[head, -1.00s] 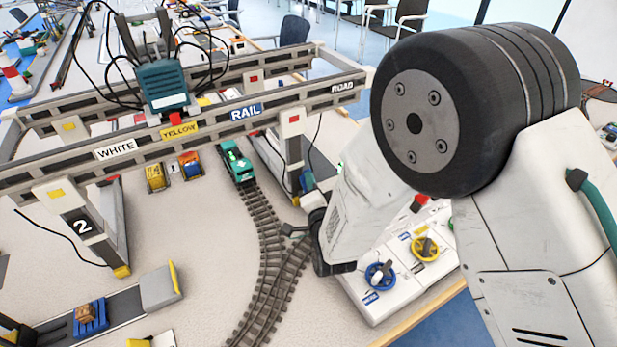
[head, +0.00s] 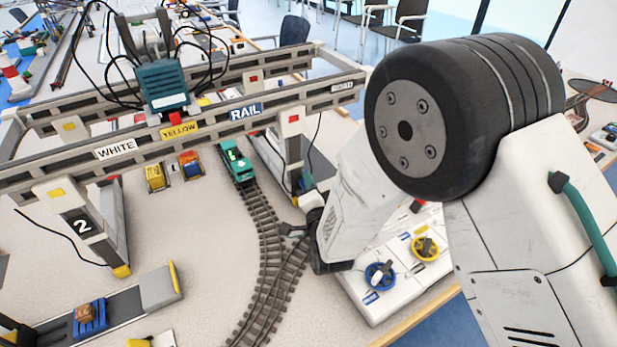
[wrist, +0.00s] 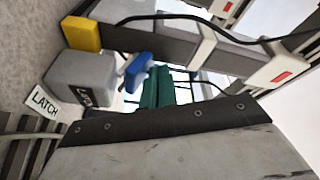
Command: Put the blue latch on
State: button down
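The blue latch (wrist: 138,72) is a small blue lever on a grey box (wrist: 80,78) in the wrist view. A white LATCH label (wrist: 43,103) lies beside the box. My gripper (head: 291,232) is low beside the rail track in the head view, near that leg. Its fingers are mostly hidden behind the wrist, and I cannot tell whether they are open. The latch appears apart from the dark edge of my wrist in the wrist view.
The gantry crane (head: 215,122) spans the table, with a teal trolley (head: 163,85) on it. A green train (head: 236,160) stands on the track (head: 262,225). A white panel with blue (head: 380,275) and yellow (head: 425,247) handwheels is right of my gripper.

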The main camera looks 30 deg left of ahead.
jog(key=shift+w+a+f, duration=0.15)
jog(key=shift+a+f, duration=0.25)
dwell(0.6)
jog(key=shift+s+d+r, duration=0.4)
jog(key=shift+d+r, duration=0.35)
jog(key=shift+d, duration=0.05)
jog(key=shift+s+d+r, duration=0.35)
jog(key=shift+d+r, duration=0.35)
jog(key=shift+d, duration=0.05)
jog(key=d+r, duration=0.1)
jog(key=s+d+r, duration=0.1)
jog(key=d+r, duration=0.1)
jog(key=shift+s+d+r, duration=0.1)
jog(key=shift+s+d, duration=0.1)
jog(key=shift+s, duration=0.2)
